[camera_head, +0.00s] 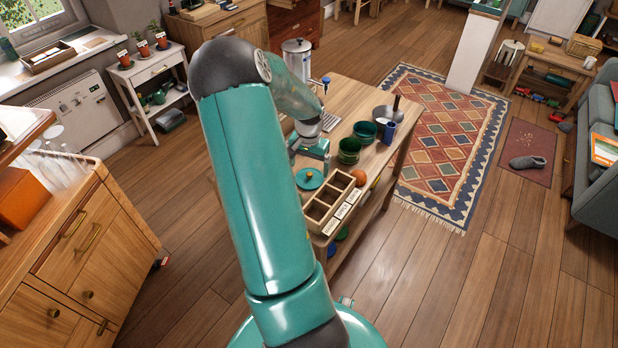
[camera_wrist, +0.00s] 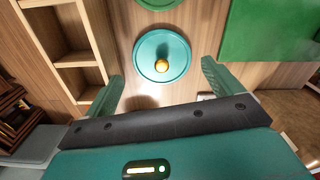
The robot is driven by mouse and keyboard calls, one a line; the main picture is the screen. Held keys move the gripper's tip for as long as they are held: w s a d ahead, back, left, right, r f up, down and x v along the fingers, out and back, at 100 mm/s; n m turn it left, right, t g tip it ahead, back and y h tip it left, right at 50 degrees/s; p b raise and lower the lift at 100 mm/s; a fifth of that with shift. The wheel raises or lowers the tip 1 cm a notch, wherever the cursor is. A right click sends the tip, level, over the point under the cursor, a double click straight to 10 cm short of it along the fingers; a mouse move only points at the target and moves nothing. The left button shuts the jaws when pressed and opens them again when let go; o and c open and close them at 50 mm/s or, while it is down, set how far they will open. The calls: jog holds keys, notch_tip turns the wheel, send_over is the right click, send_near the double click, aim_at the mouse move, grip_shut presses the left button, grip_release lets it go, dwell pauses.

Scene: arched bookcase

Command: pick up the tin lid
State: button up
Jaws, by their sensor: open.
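The tin lid (camera_wrist: 150,47) is a round teal disc with a yellow-orange knob in its middle. It lies flat on the wooden table, and it also shows in the head view (camera_head: 309,179) beside the compartment box. My gripper (camera_wrist: 162,85) is open and empty, with its two green fingers spread wide on either side of the space just short of the lid. The fingers do not touch the lid in the wrist view. In the head view my gripper (camera_head: 309,160) is just behind the lid, and its fingertips are hard to make out.
A wooden compartment box (camera_head: 333,206) with labels stands right beside the lid. Green pots (camera_head: 349,150), a grey pan (camera_head: 384,114) and an orange ball (camera_head: 358,177) are on the table (camera_head: 345,95). A large green surface (camera_wrist: 275,30) is near the lid in the wrist view.

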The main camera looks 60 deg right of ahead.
aim_at(309, 174)
notch_tip(309, 174, down, 5)
jog(key=shift+d+r, duration=0.1)
jog(key=shift+d, duration=0.05)
jog(key=shift+c, duration=0.2)
jog(key=c, duration=0.6)
jog(key=shift+o, duration=0.2)
jog(key=shift+r, duration=0.1)
